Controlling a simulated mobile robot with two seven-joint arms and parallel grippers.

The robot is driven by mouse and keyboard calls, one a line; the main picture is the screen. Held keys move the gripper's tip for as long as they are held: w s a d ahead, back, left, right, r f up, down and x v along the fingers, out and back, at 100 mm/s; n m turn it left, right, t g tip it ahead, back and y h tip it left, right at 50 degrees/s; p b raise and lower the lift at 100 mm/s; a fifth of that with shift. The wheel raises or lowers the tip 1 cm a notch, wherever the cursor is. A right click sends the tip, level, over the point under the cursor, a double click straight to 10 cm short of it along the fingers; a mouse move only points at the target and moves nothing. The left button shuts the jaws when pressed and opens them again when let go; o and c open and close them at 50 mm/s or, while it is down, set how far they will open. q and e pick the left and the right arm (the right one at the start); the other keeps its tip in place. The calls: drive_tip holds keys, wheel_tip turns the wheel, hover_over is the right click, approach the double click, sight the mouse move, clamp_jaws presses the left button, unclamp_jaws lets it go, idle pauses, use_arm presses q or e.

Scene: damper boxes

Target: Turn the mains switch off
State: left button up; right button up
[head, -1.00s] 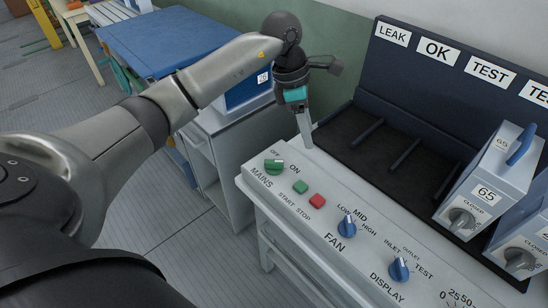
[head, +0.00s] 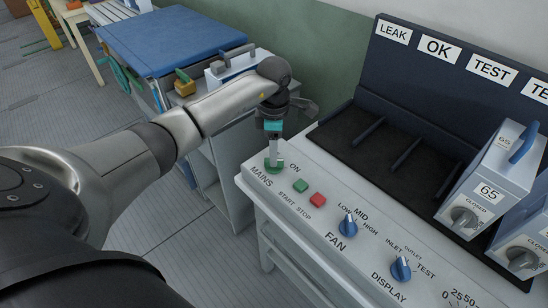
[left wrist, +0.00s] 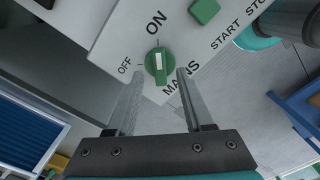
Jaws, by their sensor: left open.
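The mains switch is a green round knob (left wrist: 160,74) with a white pointer, on the front left of the pale control panel (head: 318,228). In the left wrist view its pointer is in line with the ON mark, and the OFF mark is to its left. My left gripper (left wrist: 160,72) is open, with one finger on each side of the knob and a gap visible on both sides. In the head view the left gripper (head: 275,157) points down over the knob (head: 268,170) and hides part of it. My right gripper is out of view.
Green (head: 300,186) and red (head: 317,200) buttons sit just right of the knob, then the blue fan knob (head: 348,224) and blue display knob (head: 400,268). Grey damper boxes (head: 484,185) stand at the right. The dark slotted bed (head: 375,150) lies behind the panel.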

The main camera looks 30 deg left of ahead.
use_arm(q)
drive_tip(key=shift+f, duration=1.4)
drive_tip(key=shift+c, duration=0.4)
clamp_jaws()
